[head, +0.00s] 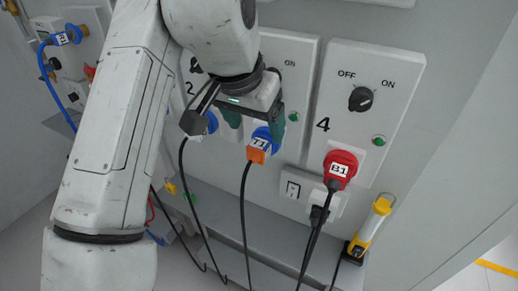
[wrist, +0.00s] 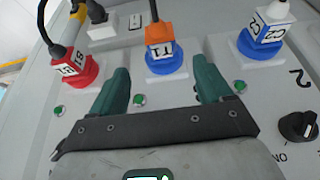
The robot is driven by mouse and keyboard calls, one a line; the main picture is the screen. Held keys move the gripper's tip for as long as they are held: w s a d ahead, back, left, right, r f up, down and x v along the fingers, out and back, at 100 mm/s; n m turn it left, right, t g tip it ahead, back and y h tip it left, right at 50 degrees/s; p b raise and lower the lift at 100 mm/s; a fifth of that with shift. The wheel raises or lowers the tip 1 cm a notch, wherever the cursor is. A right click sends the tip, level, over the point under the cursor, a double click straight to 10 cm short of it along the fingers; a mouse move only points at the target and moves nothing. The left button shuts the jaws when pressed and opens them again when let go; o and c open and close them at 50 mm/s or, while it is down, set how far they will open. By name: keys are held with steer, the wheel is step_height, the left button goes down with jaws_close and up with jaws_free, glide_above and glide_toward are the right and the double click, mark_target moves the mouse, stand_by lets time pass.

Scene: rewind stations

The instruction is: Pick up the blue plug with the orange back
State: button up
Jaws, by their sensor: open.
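The blue plug with the orange back (head: 261,146) sits in the socket of a white wall panel and carries a label that reads T1. A black cable hangs from its back. It also shows in the wrist view (wrist: 160,54), at the upper middle. My gripper (head: 257,122) is open, with green fingers, just above the plug in the head view. In the wrist view my gripper (wrist: 164,76) has its fingertips spread to either side of the plug's blue body, with gaps on both sides. Nothing is held. The exact depth gap is hard to tell.
A red plug (head: 340,169) labelled B1 sits on panel 4 to the right. A blue plug with a white back (wrist: 262,37) sits on the other side. Rotary knobs (head: 361,99), hanging cables and a yellow lamp (head: 374,220) are nearby.

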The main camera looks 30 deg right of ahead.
mark_target(260, 142)
steer(key=x, duration=0.5)
steer(key=shift+w+f, duration=0.15)
steer(key=shift+f, duration=0.15)
steer(key=c, duration=1.2)
steer(key=shift+r, duration=0.1)
steer(key=shift+a+r, duration=0.15)
steer(key=shift+r, duration=0.05)
steer(key=shift+s+a+r+p, duration=0.25)
steer(key=shift+a+r+p, duration=0.1)
steer(key=shift+r+p, duration=0.1)
steer(key=shift+s+a+r+p, duration=0.3)
steer(key=shift+r+p, duration=0.1)
steer(key=shift+r, duration=0.1)
steer(key=shift+c, duration=1.1)
steer(key=s+a+r+p, duration=0.4)
steer(key=s+a, duration=0.3)
steer(key=a, duration=0.2)
steer(key=shift+a+r, duration=0.4)
steer(key=shift+r, duration=0.4)
